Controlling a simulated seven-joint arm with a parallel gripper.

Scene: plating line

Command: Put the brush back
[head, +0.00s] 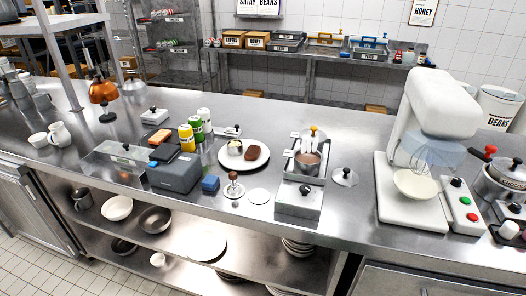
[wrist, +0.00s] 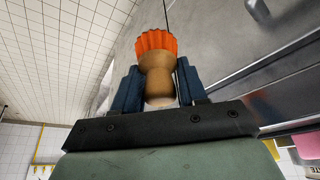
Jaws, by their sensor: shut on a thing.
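In the wrist view my gripper (wrist: 160,88) is shut on the brush (wrist: 158,62). The brush has a pale wooden handle and an orange, fluted head. Its handle sits between the two dark blue fingers, and the orange head points away from the palm. I cannot make out my gripper or the held brush for certain in the head view. There, a small pot of brown sauce (head: 307,160) stands in a metal frame, with a pale item with an orange top (head: 313,131) at its back edge. I cannot tell what that item is.
A plate with food (head: 262,163), several bottles (head: 197,126), a grey box (head: 175,173) and a blue block (head: 210,184) stand left of the pot. A white mixer (head: 436,105) stands to the right. The steel counter (head: 350,120) is clear behind the pot.

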